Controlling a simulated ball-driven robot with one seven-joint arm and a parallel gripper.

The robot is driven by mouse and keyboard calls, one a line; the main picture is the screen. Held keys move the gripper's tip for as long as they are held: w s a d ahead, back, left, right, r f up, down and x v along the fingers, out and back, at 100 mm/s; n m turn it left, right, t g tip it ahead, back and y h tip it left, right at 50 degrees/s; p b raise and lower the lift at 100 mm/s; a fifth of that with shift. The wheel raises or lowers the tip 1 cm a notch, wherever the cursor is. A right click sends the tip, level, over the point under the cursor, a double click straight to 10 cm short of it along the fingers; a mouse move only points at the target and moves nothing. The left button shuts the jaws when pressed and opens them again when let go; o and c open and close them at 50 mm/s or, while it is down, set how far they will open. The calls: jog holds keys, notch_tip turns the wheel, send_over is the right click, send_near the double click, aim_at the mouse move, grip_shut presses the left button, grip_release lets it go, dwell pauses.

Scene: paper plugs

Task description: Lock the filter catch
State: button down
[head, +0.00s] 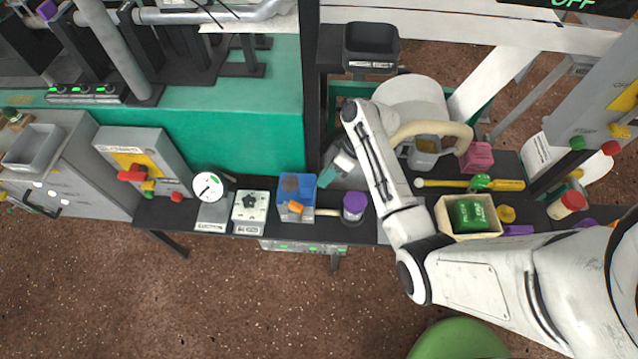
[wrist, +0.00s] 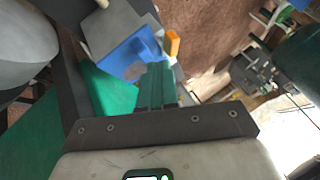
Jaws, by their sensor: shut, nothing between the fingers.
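A blue filter housing (head: 308,187) stands on the dark bench near the middle of the head view. A small orange piece on its front (head: 295,207) looks like the catch. In the wrist view the blue housing (wrist: 128,55) is ahead of my fingers, and the orange catch (wrist: 172,44) sticks up on its right side. My gripper (head: 327,177) is right of the housing in the head view, with teal fingers closed together and empty. In the wrist view the fingertips (wrist: 156,72) lie just below the catch. I cannot tell whether they touch it.
A purple-lidded jar (head: 354,203) stands right of the housing, near my gripper. A white device with a dark knob (head: 250,208) and a round gauge (head: 208,187) stand to the left. A dark upright post (head: 309,80) rises behind.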

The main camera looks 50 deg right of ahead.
aim_at(301, 213)
jog(key=b+x, duration=0.1)
jog(key=x, duration=0.7)
jog(key=shift+w+a+f, duration=0.1)
jog(key=shift+a+f, duration=0.1)
jog(key=shift+f, duration=0.15)
jog(key=shift+s+a+r+m+t+h+p, duration=0.15)
jog(key=shift+s+m+t+p, duration=0.1)
jog(key=shift+m+p, duration=0.25)
jog(key=shift+s+a+f+m+t+h+p, duration=0.15)
jog(key=shift+m+t+p, duration=0.1)
jog(key=shift+m+p, duration=0.25)
jog(key=m+t+h+p, duration=0.1)
jog(key=m+p, duration=0.1)
jog(key=s+a+m+h+p, duration=0.1)
jog(key=m+p, duration=0.1)
jog(key=a+m+t+h+p, duration=0.1)
jog(key=m+p, duration=0.1)
jog(key=shift+s+a+r+m+t, duration=0.2)
jog(key=shift+s+m+t, duration=0.05)
jog(key=shift+m+t, duration=0.05)
jog(key=shift+a+f+m+h+p, duration=0.2)
jog(key=shift+a+m+h+p, duration=0.3)
jog(key=shift+m+h, duration=0.5)
